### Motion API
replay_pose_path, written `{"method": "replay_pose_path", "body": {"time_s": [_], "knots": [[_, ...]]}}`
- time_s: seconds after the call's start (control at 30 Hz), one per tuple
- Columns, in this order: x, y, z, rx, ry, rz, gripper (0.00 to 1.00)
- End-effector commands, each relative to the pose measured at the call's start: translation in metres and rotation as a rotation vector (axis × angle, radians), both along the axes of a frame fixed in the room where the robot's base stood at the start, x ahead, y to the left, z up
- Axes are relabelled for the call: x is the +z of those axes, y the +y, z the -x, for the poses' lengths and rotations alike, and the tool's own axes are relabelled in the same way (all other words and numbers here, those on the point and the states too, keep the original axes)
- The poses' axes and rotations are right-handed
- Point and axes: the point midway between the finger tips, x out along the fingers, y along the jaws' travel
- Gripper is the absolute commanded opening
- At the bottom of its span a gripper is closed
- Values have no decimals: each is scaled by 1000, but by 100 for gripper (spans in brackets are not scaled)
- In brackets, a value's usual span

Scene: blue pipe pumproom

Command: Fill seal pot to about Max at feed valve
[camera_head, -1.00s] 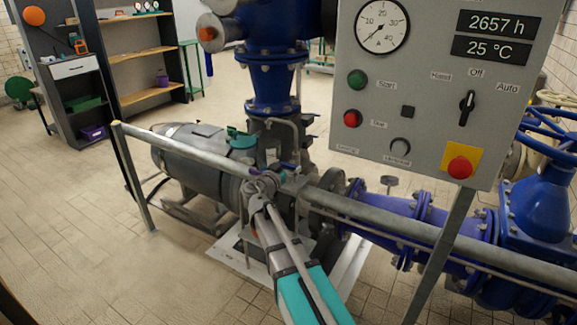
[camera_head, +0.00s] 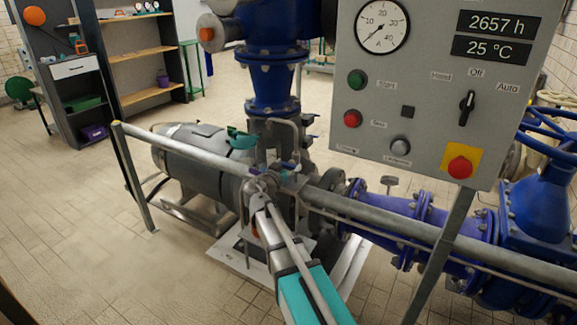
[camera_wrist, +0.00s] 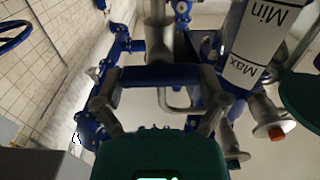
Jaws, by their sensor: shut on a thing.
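The seal pot (camera_wrist: 258,45) is at the upper right of the wrist view, a pale cylinder with upside-down "Min" and "Max" labels. I cannot make out a clear liquid level on it. My gripper (camera_wrist: 158,88) has its two grey fingers on either side of a blue bar (camera_wrist: 160,76), like a valve lever, and is shut on it. Whether this bar belongs to the feed valve I cannot tell for sure. In the head view my gripper (camera_head: 266,182) is just behind the grey rail, by the pump's pipework, and its grip is too small to see.
A grey rail (camera_head: 400,228) crosses in front of the pump (camera_head: 195,160). A control panel (camera_head: 425,110) stands at the upper right, with blue pipes (camera_head: 400,205) below it. A dark green shape (camera_wrist: 305,98) is at the wrist view's right edge. Tiled floor is free at left.

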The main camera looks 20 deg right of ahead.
Motion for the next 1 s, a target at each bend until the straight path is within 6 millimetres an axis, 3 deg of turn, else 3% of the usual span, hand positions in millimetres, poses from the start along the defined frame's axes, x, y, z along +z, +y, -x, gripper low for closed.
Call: {"method": "replay_pose_path", "body": {"time_s": [0.37,1.0], "knots": [[0,1,-1,2,120,121,44],[-1,3,-3,3,530,538,44]]}}
